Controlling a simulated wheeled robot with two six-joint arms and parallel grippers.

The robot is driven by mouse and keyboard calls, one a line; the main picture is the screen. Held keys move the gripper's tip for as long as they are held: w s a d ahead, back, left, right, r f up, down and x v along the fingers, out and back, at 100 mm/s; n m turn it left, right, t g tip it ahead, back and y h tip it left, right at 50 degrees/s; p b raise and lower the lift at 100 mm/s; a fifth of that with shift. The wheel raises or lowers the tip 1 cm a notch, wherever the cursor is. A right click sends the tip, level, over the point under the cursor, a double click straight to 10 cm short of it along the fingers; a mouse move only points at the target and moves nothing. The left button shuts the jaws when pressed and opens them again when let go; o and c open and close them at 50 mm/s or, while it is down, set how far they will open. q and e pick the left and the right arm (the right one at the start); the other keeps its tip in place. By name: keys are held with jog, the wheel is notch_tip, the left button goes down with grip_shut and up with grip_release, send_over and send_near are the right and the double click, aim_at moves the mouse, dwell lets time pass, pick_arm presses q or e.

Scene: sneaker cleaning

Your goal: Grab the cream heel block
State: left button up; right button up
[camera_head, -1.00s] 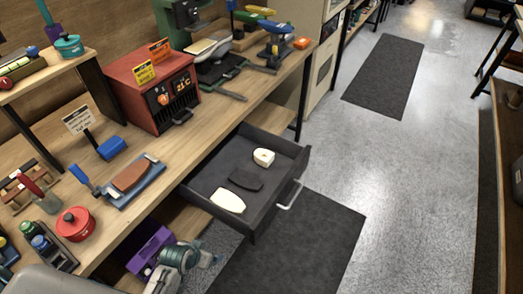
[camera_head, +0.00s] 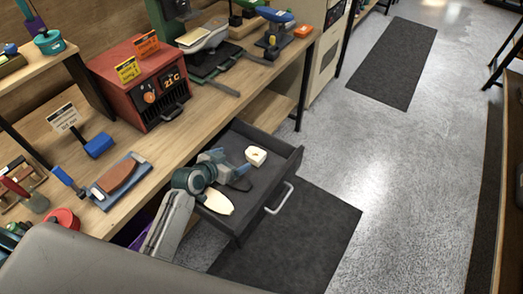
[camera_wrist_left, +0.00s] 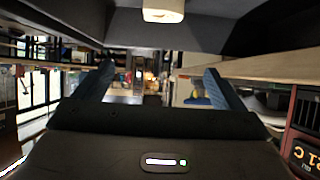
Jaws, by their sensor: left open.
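The cream heel block (camera_head: 256,156) is a small pale block with a dark spot on top. It sits in the far part of the open dark drawer (camera_head: 291,170). It also shows at the top edge of the left wrist view (camera_wrist_left: 163,10), cut off by the frame. My left gripper (camera_head: 238,172) is over the drawer, short of the block and apart from it. Its two blue fingers are spread and empty in the left wrist view (camera_wrist_left: 160,82). My right gripper is in neither view.
A cream sole-shaped piece (camera_head: 217,202) lies in the near part of the drawer, partly behind my arm. A dark piece (camera_head: 240,184) lies mid-drawer, mostly hidden by my gripper. The drawer walls surround these pieces. A red heater box (camera_head: 135,85) stands on the workbench.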

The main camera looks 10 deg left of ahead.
aim_at(252, 157)
pick_arm(q)
jog(key=f+b, duration=0.2)
jog(key=w+f+b, duration=0.1)
jog(key=f+b, duration=0.1)
jog(key=shift+f, duration=0.4)
jog(key=shift+w+d+f+b, duration=0.1)
jog(key=shift+w+f+b, duration=0.1)
jog(key=shift+f+b, duration=0.35)
jog(key=shift+w+f+b, duration=0.15)
jog(key=shift+f+b, duration=0.35)
jog(key=shift+f, duration=0.05)
jog(key=x, duration=0.5)
jog(key=shift+w+d+p, duration=0.1)
jog(key=shift+w+p, duration=0.15)
jog(key=shift+p, duration=0.1)
jog(key=shift+w+d+p, duration=0.2)
jog(key=shift+w+p, duration=0.15)
jog(key=shift+w, duration=0.2)
jog(key=x, duration=0.4)
jog(key=shift+w+p, duration=0.1)
jog(key=shift+p, duration=0.3)
jog(key=shift+r, duration=0.1)
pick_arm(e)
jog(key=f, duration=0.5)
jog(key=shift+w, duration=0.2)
pick_arm(q)
jog(key=c, duration=1.1)
